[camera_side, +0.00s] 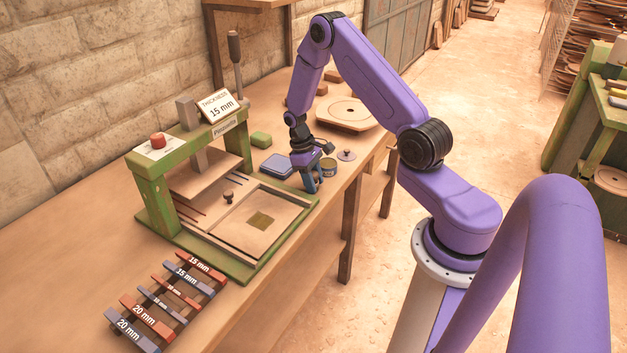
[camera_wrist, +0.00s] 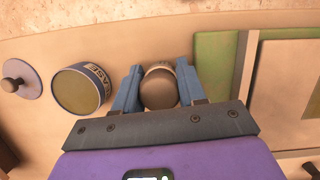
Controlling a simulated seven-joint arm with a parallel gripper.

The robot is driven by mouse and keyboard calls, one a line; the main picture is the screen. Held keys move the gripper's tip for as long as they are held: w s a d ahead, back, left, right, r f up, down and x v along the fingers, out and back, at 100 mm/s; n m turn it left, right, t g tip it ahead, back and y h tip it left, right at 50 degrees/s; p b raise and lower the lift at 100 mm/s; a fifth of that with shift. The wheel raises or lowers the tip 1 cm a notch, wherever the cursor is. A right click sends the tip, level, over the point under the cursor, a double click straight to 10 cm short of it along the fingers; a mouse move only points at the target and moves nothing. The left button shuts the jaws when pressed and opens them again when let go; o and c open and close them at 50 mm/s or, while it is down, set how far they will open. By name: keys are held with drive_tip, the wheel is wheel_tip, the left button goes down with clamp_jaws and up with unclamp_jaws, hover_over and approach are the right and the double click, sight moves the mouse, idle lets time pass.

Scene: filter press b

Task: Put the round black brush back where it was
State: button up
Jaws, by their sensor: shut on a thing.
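My gripper (camera_wrist: 160,85) has its two blue fingers shut on a round, dark brown-black thing with a pale band, which I take to be the round brush (camera_wrist: 158,92). The wrist view looks down on its rounded top. In the side view my gripper (camera_side: 312,184) points down low over the bench, at the right end of the green press; the fingers mostly hide the brush there. I cannot tell whether the brush touches the bench.
A grease tin (camera_wrist: 82,88) and a knobbed lid (camera_wrist: 20,80) stand beside the gripper. The green press (camera_side: 150,190) with its sliding tray (camera_side: 262,236) is on the other side. A blue pad (camera_side: 277,165) and a green block (camera_side: 260,140) lie behind. The bench edge is close.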

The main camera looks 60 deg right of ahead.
drive_tip(key=o, duration=0.7)
drive_tip(key=shift+f, duration=0.15)
drive_tip(key=shift+c, duration=0.2)
drive_tip(key=v, duration=1.1)
drive_tip(key=s+a+r+n+t, duration=0.1)
drive_tip(key=a+r+n, duration=0.2)
drive_tip(key=a+r, duration=0.5)
drive_tip(key=s+a+r+n+t, duration=0.1)
drive_tip(key=s+a+r+n, duration=0.15)
drive_tip(key=s+a, duration=0.65)
drive_tip(key=s+a+r+n, duration=0.1)
drive_tip(key=s+a+n, duration=0.2)
drive_tip(key=s, duration=0.6)
drive_tip(key=s+a+r+n+t, duration=0.1)
drive_tip(key=s+a+n, duration=0.2)
drive_tip(key=s, duration=0.6)
drive_tip(key=shift+a+r+y, duration=0.2)
drive_tip(key=shift+r+y, duration=0.1)
drive_tip(key=shift+r, duration=0.05)
